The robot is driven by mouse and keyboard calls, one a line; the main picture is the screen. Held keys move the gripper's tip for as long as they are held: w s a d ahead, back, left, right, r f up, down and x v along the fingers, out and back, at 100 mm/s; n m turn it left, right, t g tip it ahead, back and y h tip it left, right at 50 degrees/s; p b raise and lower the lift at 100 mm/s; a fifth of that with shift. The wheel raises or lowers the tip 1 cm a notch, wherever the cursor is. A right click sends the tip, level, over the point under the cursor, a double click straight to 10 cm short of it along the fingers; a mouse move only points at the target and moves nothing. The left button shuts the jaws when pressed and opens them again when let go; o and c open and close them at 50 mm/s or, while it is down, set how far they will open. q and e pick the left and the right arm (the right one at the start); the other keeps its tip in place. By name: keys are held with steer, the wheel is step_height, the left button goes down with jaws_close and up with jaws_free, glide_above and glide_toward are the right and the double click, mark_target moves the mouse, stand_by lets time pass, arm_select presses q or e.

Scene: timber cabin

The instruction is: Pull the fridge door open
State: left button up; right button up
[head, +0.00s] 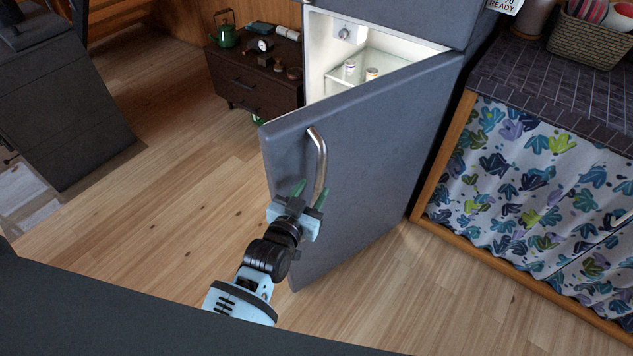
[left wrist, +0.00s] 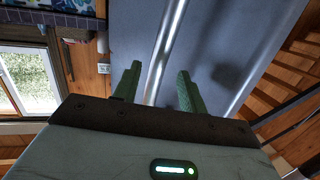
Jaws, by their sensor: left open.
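The fridge door (head: 365,165) is grey and stands partly open, swung out toward me, with the lit interior (head: 335,50) showing behind its top edge. Its curved metal handle (head: 320,155) runs upright near the door's free edge. My left gripper (head: 309,192) is open at the lower part of the handle. In the left wrist view the handle (left wrist: 164,50) runs between the two green fingers of the gripper (left wrist: 157,85), with gaps on both sides. Whether a finger touches it I cannot tell. My right gripper is not in view.
A counter with a leaf-patterned curtain (head: 540,185) stands right of the fridge. A dark low cabinet (head: 255,80) with a green kettle (head: 226,36) stands behind left. Jars (head: 350,66) sit inside the fridge. The wooden floor (head: 180,190) left of the door is clear.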

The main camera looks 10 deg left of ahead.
arm_select(q)
steer(key=shift+v, duration=1.55)
steer(key=shift+c, duration=0.2)
